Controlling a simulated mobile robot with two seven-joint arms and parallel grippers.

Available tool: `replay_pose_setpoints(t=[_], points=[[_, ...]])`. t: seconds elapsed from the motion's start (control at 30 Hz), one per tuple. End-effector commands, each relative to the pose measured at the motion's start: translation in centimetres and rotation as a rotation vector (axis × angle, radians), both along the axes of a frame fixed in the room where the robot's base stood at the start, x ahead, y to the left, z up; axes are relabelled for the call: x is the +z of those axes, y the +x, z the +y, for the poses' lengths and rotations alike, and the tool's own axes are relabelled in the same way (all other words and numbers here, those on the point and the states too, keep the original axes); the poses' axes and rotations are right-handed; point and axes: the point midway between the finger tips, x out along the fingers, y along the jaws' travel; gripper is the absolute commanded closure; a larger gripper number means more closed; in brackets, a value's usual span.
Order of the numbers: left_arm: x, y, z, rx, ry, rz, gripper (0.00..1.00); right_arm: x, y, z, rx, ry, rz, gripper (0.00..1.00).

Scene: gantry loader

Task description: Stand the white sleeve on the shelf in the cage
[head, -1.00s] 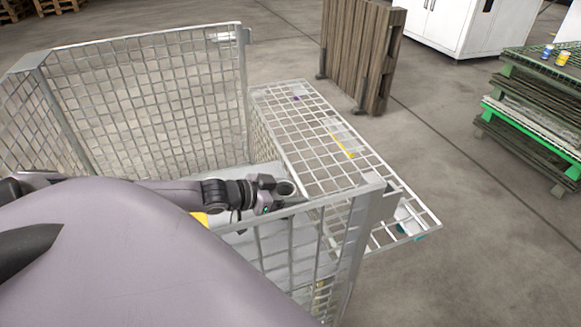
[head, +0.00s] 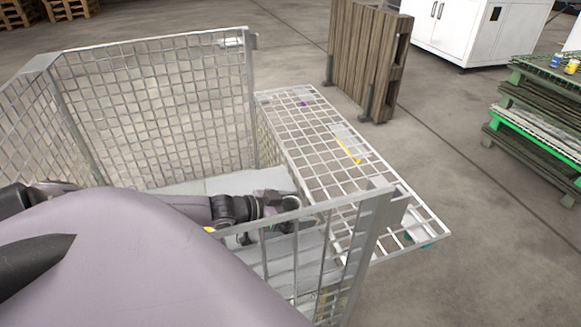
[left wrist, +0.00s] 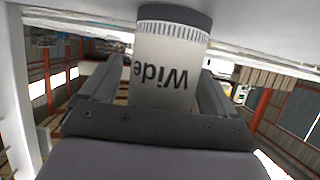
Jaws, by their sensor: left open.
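The white sleeve (left wrist: 165,72) is in the left wrist view, marked "Wide" upside down, with a ribbed ring and a dark band at its upper end in that picture. It stands between the two fingers of my left gripper (left wrist: 160,95), which is open around it. In the head view the sleeve's pale round end (head: 291,201) shows at the tip of my left gripper (head: 278,206), inside the cage (head: 150,110), low over the pale shelf (head: 235,184). Whether the sleeve's base touches the shelf is hidden there. My right gripper is not in view.
The cage's front top rail (head: 310,210) and corner post (head: 368,235) stand close to my left gripper. A mesh panel (head: 320,150) sticks out to the right. A wooden pallet (head: 360,60) stands behind it; open floor (head: 470,210) lies to the right.

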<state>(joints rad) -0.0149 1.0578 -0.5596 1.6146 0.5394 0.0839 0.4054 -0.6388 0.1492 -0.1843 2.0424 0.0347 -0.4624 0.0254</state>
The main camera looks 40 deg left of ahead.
Motion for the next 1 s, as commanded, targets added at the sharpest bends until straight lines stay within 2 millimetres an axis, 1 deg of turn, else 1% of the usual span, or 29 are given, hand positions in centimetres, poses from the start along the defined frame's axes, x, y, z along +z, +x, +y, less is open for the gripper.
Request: replay_pose_setpoints(t=[0.03, 0.13, 0.27, 1.0], points=[[0.3, 0.0, 0.0, 0.000, 0.000, 0.000, 0.11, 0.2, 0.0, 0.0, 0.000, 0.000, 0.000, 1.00], [0.4, -0.5, 0.2, 0.000, 0.001, 0.002, 0.11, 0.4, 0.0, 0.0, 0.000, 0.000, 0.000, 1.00], [0.9, -1.5, 0.6, 0.001, 0.001, 0.003, 0.11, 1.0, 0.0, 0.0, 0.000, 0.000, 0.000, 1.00], [4.2, -8.6, 3.4, 0.000, 0.000, 0.003, 0.11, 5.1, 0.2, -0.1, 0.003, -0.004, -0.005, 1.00]])
